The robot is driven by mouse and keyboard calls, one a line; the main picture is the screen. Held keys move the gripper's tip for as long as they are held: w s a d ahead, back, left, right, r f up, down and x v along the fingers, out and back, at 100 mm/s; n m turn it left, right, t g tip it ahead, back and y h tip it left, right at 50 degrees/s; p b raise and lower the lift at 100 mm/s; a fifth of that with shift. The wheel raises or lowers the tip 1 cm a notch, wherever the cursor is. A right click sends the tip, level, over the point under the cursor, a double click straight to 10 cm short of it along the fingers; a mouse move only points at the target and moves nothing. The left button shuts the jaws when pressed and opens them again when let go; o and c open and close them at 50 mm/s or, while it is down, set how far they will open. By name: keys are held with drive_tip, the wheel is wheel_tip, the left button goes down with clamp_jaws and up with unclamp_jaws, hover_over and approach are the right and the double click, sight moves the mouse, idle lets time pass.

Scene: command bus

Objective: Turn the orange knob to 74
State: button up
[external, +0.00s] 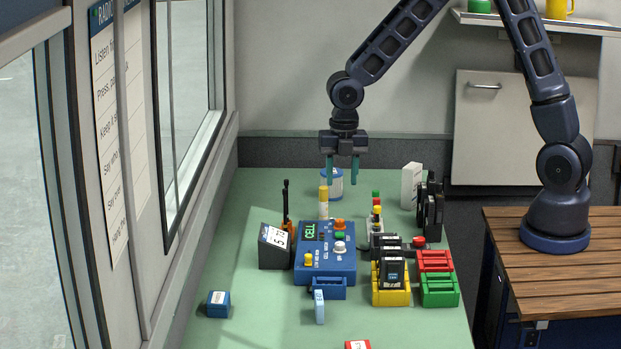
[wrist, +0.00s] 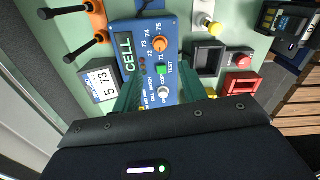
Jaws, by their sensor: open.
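The orange knob (external: 339,224) is on the upper right of the blue panel box (external: 347,266). In the wrist view the orange knob (wrist: 159,44) has the numbers 72, 73, 74 and 75 printed along its left side; I cannot tell which its pointer faces. A green button (wrist: 160,69) and a white knob (wrist: 163,92) sit below it in that view. A green CELL display (wrist: 127,53) is on the panel. My gripper (external: 342,172) points down, open and empty, well above the table beyond the panel, apart from the knob.
Yellow, red and green bins (external: 439,290) are at right. A blue block (external: 218,304) lies front left. Windows line the left side.

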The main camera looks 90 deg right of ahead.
sight(339, 220)
wheel_tip(339, 220, down, 11)
drive_tip(key=shift+w+r, duration=0.1)
drive_tip(key=shift+r, duration=0.1)
idle(0.3)
clamp_jaws()
